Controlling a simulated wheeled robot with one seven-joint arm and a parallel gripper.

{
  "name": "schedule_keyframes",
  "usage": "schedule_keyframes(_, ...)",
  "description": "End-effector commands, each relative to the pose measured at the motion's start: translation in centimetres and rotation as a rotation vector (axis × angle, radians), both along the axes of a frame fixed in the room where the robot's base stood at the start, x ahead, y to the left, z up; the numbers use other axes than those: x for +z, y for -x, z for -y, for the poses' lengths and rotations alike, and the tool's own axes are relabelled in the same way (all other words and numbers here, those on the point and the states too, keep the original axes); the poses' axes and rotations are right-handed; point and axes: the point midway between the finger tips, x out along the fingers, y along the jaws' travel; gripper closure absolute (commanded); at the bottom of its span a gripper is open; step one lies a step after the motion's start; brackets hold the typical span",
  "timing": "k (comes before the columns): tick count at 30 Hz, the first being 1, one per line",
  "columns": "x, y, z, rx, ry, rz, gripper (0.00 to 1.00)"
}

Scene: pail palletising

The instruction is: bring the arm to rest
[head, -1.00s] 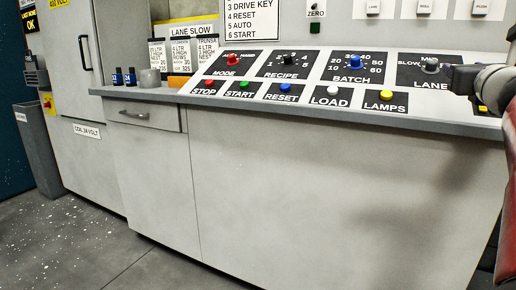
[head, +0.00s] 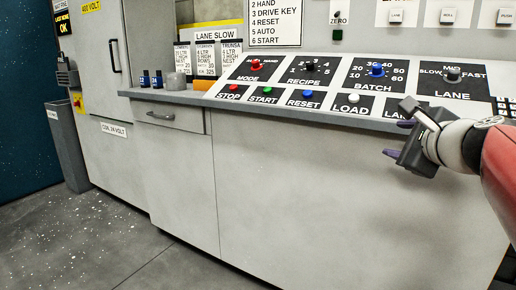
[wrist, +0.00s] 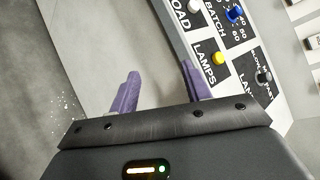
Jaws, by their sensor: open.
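My gripper (head: 394,138) is at the right of the head view, in front of the console's front edge. Its two purple fingers stand apart with nothing between them. In the wrist view my gripper (wrist: 158,88) also shows open and empty, with the console edge beyond the fingers. The control console (head: 290,190) has a sloped panel with knobs and buttons. The LAMPS button (wrist: 218,58) is yellow and lies just past the right finger in the wrist view. In the head view my gripper hides part of the LAMPS label.
A tall grey cabinet (head: 103,100) stands at the left, with a grey bin (head: 68,148) beside it. A drawer (head: 165,116) is shut under the counter. Small dark blue items and a grey cup (head: 176,80) sit on the counter.

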Motion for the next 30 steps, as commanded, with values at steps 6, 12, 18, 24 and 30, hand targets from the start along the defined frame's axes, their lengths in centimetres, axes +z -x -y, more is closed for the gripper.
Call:
schedule_keyframes(6,-9.7,7.5,-10.5,0.489,0.690,-0.254,0.52)
schedule_keyframes(12,-18.3,16.1,-13.7,0.977,1.295,-0.398,0.52)
schedule_keyframes(18,-22.3,20.5,-13.3,1.246,1.606,-0.456,0.52)
schedule_keyframes(24,-22.8,20.9,-13.1,1.278,1.642,-0.463,0.52)
schedule_keyframes(30,-22.8,20.8,-13.1,1.275,1.639,-0.463,0.52)
